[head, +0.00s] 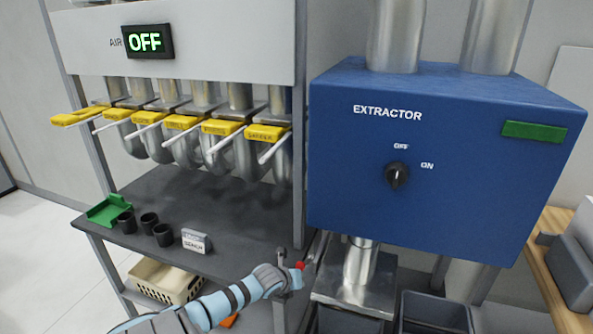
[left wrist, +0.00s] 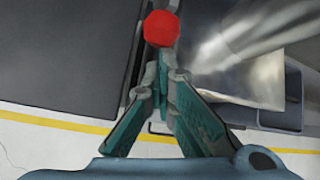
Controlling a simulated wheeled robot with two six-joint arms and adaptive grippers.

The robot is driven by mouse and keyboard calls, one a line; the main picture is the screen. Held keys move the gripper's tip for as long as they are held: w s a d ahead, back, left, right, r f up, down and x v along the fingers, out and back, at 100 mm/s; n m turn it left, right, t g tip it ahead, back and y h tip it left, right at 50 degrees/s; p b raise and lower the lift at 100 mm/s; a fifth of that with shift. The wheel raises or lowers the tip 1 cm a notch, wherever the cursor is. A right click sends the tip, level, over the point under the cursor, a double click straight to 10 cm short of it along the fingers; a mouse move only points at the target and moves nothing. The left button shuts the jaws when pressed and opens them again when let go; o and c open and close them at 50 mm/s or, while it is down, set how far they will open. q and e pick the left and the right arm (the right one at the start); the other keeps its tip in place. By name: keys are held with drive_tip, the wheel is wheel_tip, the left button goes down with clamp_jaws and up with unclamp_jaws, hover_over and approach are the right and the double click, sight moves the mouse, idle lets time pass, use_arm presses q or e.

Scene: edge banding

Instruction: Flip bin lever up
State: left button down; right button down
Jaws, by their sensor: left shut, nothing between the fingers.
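The bin lever's red ball knob (head: 300,265) shows below the left edge of the blue extractor box, beside the metal duct. In the left wrist view the red knob (left wrist: 161,28) is at the top centre, just past my fingertips. My left gripper (head: 291,275) comes in from the bottom left and is right at the knob. In the left wrist view my left gripper (left wrist: 164,62) has its fingers shut together with nothing between them. I cannot tell whether the fingertips touch the knob. Most of the lever's rod is hidden. My right gripper is not in view.
The blue extractor box (head: 440,170) with its dial (head: 397,176) hangs above right. A metal duct (head: 360,272) and grey bins (head: 435,312) stand right of the lever. A dark shelf (head: 225,215) with black cups and a labelled block (head: 196,241) lies left.

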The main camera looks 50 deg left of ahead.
use_arm(q)
drive_tip(key=d+p+v, duration=0.1)
drive_tip(key=p+v, duration=0.2)
drive_tip(key=v, duration=0.6)
drive_tip(key=shift+w+r, duration=0.2)
drive_tip(key=shift+d, duration=0.1)
